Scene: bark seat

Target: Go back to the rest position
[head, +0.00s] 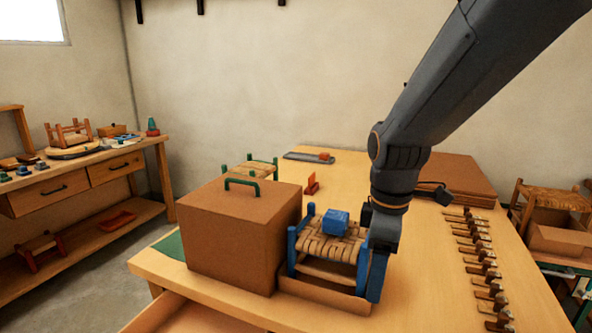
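My arm comes down from the upper right, and my gripper (383,244) is at its lower end, at the right side of a small stool with blue posts and a woven bark seat (322,245). The fingertips cannot be made out against the blue post there, so I cannot tell whether they are open, shut or touching it. A blue block (336,222) lies on the woven seat.
A large brown box (238,235) with a green handle stands left of the stool on the wooden table (420,290). A green-posted stool (250,170) is behind it. Several small tools (480,255) line the right side. A side bench (85,180) stands left.

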